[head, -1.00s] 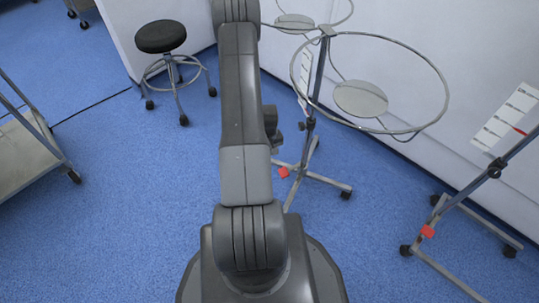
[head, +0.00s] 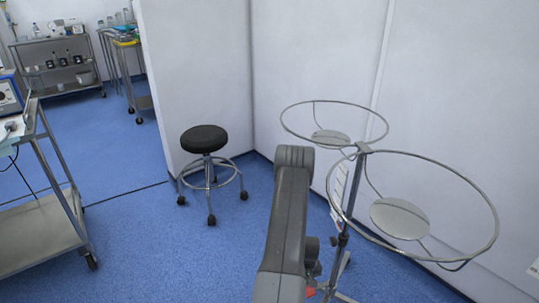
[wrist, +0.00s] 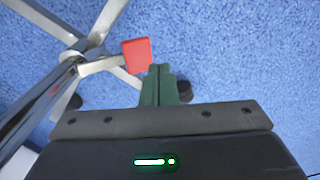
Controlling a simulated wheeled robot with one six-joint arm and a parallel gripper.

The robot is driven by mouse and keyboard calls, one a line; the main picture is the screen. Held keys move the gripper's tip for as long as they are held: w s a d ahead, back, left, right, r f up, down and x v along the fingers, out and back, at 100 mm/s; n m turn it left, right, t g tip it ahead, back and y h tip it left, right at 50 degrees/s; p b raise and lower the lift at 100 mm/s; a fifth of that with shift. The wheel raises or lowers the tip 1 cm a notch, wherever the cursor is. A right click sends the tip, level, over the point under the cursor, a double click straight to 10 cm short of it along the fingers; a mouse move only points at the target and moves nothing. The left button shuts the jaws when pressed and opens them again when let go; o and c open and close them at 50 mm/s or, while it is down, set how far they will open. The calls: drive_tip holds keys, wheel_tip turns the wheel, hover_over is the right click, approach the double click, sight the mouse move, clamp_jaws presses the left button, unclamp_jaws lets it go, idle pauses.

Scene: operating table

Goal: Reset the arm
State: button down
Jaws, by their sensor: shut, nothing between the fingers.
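My arm (head: 285,215) rises from the lower middle of the head view, its upper link upright and its elbow at the top. My gripper is hidden from the head view. In the wrist view my gripper (wrist: 160,72) shows its two green fingers together, shut with nothing between them. Blue floor lies beyond the fingertips. A red foot pedal (wrist: 137,54) of a wheeled stand appears just left of the fingertips; I cannot tell how far beyond them it is.
A stand with two ring holders (head: 412,205) is close to the arm's right. A black-topped stool (head: 204,139) stands left of the arm by a white wall (head: 315,60). A metal cart (head: 40,225) is at far left. Blue floor (head: 150,240) between cart and stool is clear.

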drive_tip(key=p, duration=0.1)
drive_tip(key=d+p, duration=0.1)
drive_tip(key=p, duration=0.1)
drive_tip(key=shift+w+d+f, duration=0.15)
drive_tip(key=shift+w+d, duration=0.05)
drive_tip(key=shift+d, duration=0.1)
drive_tip(key=shift+w+d, duration=0.1)
drive_tip(key=shift+r+p, duration=0.35)
drive_tip(key=shift+r, duration=0.5)
